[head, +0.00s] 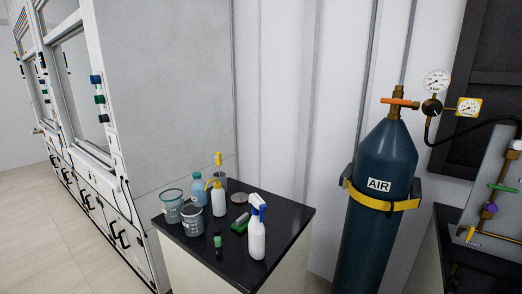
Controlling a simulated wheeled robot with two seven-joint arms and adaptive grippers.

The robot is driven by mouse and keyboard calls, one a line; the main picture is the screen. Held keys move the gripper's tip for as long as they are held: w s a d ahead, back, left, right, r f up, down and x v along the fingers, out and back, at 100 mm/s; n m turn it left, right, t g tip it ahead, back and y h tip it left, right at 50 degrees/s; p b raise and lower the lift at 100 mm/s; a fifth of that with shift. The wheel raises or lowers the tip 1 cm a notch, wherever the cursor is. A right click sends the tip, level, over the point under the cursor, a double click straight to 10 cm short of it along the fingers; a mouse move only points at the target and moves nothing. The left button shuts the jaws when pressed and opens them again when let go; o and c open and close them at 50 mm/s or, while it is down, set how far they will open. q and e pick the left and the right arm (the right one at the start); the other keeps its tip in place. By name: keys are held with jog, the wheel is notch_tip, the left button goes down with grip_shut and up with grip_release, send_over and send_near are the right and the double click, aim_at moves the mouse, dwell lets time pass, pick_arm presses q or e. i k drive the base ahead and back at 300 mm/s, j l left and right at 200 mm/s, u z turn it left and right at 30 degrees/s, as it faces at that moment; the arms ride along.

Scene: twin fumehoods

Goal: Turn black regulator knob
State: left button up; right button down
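The black regulator knob (432,107) sits on the brass regulator at the top of a dark blue gas cylinder (378,222) labelled AIR, at the right in the head view. A white round gauge (437,82) is just above the knob, and a yellow-framed gauge (469,107) is to its right. An orange valve handle (400,102) lies to the left of the knob on the cylinder's neck. Neither of my grippers shows in the head view.
A yellow strap (368,200) holds the cylinder at the wall. A black-topped cabinet (285,232) with beakers and bottles stands to its left. A panel with coloured valves (490,195) is at the right edge. Floor shows at the far left.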

aim_at(433, 109)
jog(key=z, duration=1.3)
jog(key=i, duration=0.1)
